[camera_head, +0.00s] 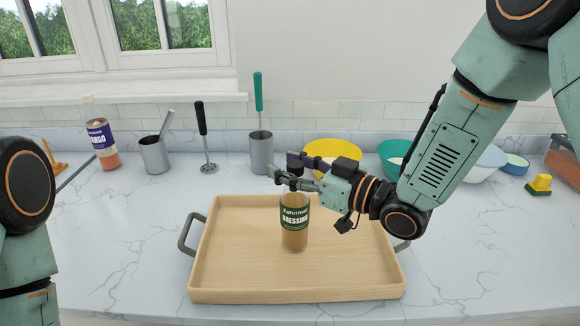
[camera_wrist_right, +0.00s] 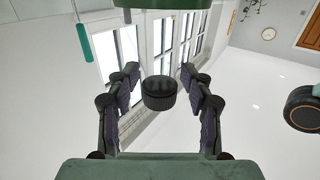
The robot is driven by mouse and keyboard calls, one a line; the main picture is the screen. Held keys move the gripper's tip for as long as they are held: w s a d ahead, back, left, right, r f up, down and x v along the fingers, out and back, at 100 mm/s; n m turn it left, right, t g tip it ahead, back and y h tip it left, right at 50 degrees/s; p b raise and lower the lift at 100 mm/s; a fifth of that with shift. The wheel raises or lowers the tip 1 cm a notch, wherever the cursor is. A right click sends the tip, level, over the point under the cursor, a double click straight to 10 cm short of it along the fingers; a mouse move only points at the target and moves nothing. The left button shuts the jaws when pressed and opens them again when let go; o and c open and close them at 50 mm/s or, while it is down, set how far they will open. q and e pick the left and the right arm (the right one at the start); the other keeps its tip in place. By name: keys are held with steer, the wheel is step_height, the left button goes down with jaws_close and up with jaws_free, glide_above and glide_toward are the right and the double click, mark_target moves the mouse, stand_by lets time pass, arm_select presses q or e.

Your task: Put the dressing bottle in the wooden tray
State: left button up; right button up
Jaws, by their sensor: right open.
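The dressing bottle (camera_head: 294,222) stands upright on the floor of the wooden tray (camera_head: 240,275), near its middle. It has a dark green label and tan contents. My right gripper (camera_head: 290,178) is at the bottle's top and hides its cap in the head view. In the right wrist view, which is upside down, the dark ribbed cap (camera_wrist_right: 159,93) sits between the two open fingers, with a gap on each side. My left gripper is out of view; only part of my left arm shows at the left edge.
Behind the tray stand a mango bottle (camera_head: 102,140), a grey cup (camera_head: 154,154), a masher (camera_head: 206,150), a tall grey holder (camera_head: 261,152) and a yellow bowl (camera_head: 335,150). A yellow-green sponge or brush (camera_head: 539,184) lies at right. The marble counter left of the tray is clear.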

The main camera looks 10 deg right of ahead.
steer(key=shift+d+r, duration=0.15)
steer(key=p+v, duration=0.2)
steer(key=v, duration=1)
stand_by(0.4)
steer(key=shift+s, duration=0.1)
stand_by(0.3)
